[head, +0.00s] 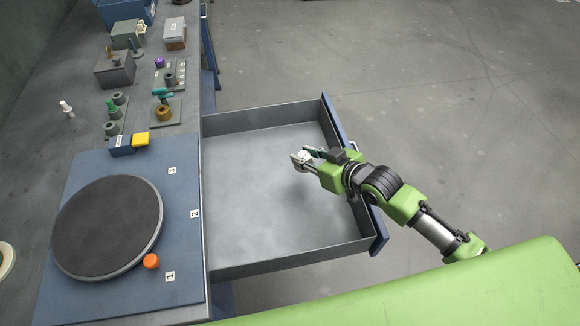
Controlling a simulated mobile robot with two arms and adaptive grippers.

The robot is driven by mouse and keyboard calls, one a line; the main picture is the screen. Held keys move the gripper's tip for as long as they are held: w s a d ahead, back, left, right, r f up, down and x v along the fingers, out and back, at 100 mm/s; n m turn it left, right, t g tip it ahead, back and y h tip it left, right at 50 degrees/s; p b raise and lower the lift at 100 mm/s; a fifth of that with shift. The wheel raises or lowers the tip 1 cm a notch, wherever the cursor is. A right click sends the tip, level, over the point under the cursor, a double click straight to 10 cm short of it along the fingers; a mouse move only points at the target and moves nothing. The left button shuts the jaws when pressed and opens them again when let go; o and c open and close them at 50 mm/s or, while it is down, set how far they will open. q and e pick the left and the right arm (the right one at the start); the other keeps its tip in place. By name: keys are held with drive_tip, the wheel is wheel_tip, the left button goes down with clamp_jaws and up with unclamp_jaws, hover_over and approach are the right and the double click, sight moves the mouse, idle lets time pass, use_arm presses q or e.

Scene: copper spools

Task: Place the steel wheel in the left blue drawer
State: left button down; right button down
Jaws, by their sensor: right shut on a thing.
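My right gripper (305,155) reaches in from the right over the open drawer, its fingers shut on a small pale, silvery round thing, which looks like the steel wheel (303,157). The wheel is partly hidden by the fingers, and its height above the drawer floor is hard to tell. The drawer (240,190) is pulled out from the workbench; it has grey inner walls, a blue front and an empty floor. My left gripper is not in view.
The grey floor on the right is clear.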

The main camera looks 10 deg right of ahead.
drive_tip(key=w+a+f, duration=0.1)
drive_tip(key=w+f, duration=0.1)
drive_tip(key=f, duration=0.1)
drive_tip(key=w+a+f, duration=0.1)
drive_tip(key=f, duration=0.1)
drive_tip(key=shift+a+f, duration=0.1)
drive_tip(key=shift+a, duration=0.2)
drive_tip(key=shift+f, duration=1.65)
drive_tip(key=shift+f+b, duration=0.1)
drive_tip(key=shift+b, duration=0.2)
drive_tip(key=c, duration=1.7)
unclamp_jaws()
drive_tip(key=shift+s+d+r, duration=0.1)
drive_tip(key=shift+s+r, duration=0.1)
drive_tip(key=shift+s, duration=0.1)
drive_tip(key=v, duration=0.7)
drive_tip(key=shift+w, duration=0.1)
